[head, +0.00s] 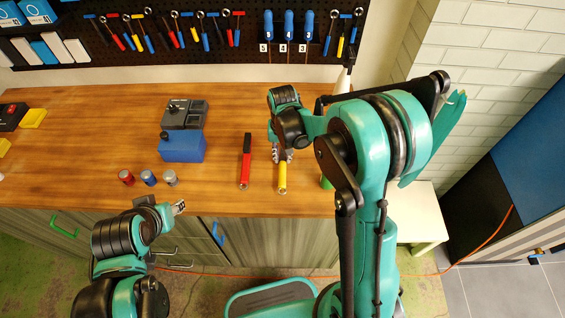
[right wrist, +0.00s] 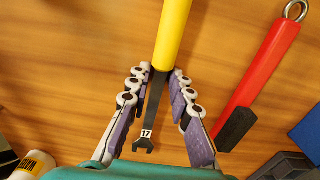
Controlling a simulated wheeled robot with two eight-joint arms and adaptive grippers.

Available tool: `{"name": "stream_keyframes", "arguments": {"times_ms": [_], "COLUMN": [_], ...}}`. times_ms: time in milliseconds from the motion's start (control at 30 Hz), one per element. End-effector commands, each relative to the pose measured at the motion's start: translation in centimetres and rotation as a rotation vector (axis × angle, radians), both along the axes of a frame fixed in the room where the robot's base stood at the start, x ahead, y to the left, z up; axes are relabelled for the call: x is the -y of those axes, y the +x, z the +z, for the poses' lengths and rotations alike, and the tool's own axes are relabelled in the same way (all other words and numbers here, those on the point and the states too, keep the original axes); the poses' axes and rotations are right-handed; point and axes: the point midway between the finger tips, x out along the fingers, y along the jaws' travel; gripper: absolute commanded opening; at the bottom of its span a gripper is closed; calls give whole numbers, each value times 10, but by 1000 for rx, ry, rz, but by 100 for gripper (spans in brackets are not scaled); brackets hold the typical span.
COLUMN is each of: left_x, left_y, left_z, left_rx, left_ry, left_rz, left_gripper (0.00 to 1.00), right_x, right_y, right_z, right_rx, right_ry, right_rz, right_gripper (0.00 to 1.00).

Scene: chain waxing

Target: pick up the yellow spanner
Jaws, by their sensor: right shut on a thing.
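The yellow spanner (head: 283,178) is at the front of the wooden bench, its yellow handle pointing to the front edge. In the right wrist view its yellow handle (right wrist: 173,35) runs up out of the picture, and its dark open-ended head, marked 17, lies between my fingers. My right gripper (head: 283,158) is shut on the spanner where the yellow handle meets the dark shaft; the fingertips (right wrist: 159,73) sit on either side of it. I cannot tell whether the spanner is off the bench. My left gripper (head: 178,207) is near the bench's front edge, away from the spanner; its jaw state is unclear.
A red-handled tool (head: 245,163) lies just left of the spanner. Three small cans (head: 148,178) and a blue box (head: 182,147) with a dark top stand further left. A tool board (head: 190,55) hangs behind. The bench's middle back is clear.

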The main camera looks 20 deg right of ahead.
Motion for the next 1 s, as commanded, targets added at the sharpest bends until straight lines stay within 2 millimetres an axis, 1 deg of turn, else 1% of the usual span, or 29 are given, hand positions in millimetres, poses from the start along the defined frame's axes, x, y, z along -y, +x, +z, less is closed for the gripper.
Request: {"name": "stream_keyframes", "arguments": {"times_ms": [133,233,500,600,700,800,1000], "left_x": [0,0,0,0,0,0,0], "left_y": [0,0,0,0,0,0,0], "left_z": [1,4,20,24,26,26,26], "left_rx": [0,0,0,0,0,0,0], "left_ry": [0,0,0,0,0,0,0], "left_rz": [0,0,0,0,0,0,0], "left_gripper": [40,40,40,40,40,40,40], "right_x": [0,0,0,0,0,0,0], "right_y": [0,0,0,0,0,0,0], "right_z": [2,13,69,85,96,100,100], "right_rx": [1,1,0,0,0,0,0], "right_ry": [0,0,0,0,0,0,0], "right_rz": [0,0,0,0,0,0,0], "right_gripper": [0,0,0,0,0,0,0]}}
